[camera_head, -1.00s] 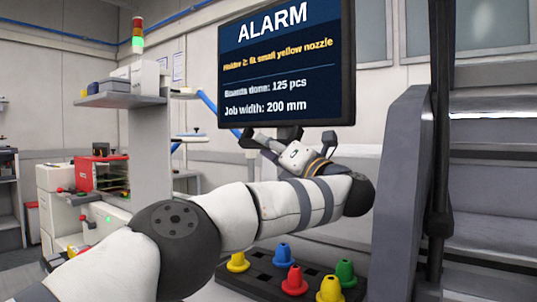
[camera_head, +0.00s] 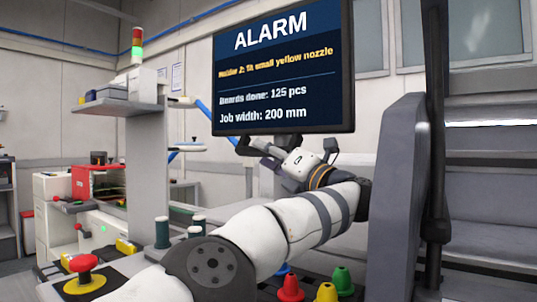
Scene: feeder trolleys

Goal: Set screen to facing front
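The screen (camera_head: 283,72) is a dark blue panel in a black frame, upper middle in the head view. Its face shows at a slight angle, with "ALARM", a yellow line about a small yellow nozzle, "Boards done: 125 pcs" and "Job width: 200 mm". My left gripper (camera_head: 288,146) is just below the screen's bottom edge, its dark fingers spread apart on either side of the screen's lower middle. Nothing shows held between them. I cannot tell whether a finger touches the screen or its mount. My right gripper is not in view.
Red (camera_head: 290,289), yellow (camera_head: 326,292) and green (camera_head: 342,279) nozzles stand below my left arm, with a blue one partly hidden. A red stop button (camera_head: 83,262) is at lower left. A grey upright panel (camera_head: 398,190) stands close right of my arm.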

